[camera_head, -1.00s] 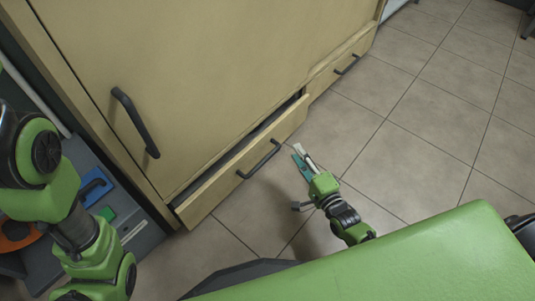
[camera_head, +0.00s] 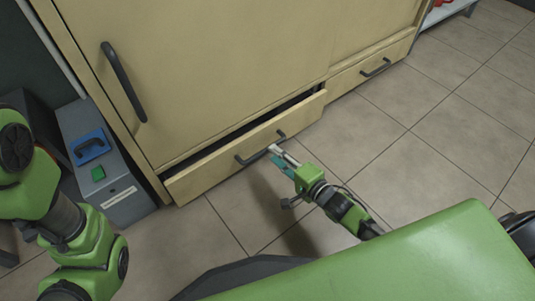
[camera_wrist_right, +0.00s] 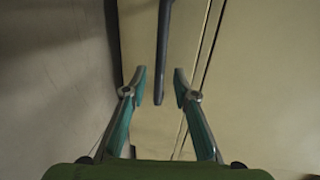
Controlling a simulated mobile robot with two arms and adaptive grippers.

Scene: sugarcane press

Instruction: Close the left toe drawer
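The left toe drawer (camera_head: 222,165) is a low beige drawer under the wooden cabinet. It stands partly pulled out, with a dark gap along its top edge. Its dark bar handle (camera_head: 262,149) is on the front and also shows in the right wrist view (camera_wrist_right: 163,45). My right gripper (camera_head: 273,154) is at the handle's near side in the head view. In the right wrist view its teal fingers (camera_wrist_right: 160,82) are spread, with the handle's end between the tips and no visible grip on it. My left arm is at the left edge; its gripper is out of view.
A second toe drawer (camera_head: 374,68) to the right looks shut. The cabinet door (camera_head: 200,70) above has a tall dark handle (camera_head: 124,82). Tiled floor (camera_head: 420,150) is clear to the right.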

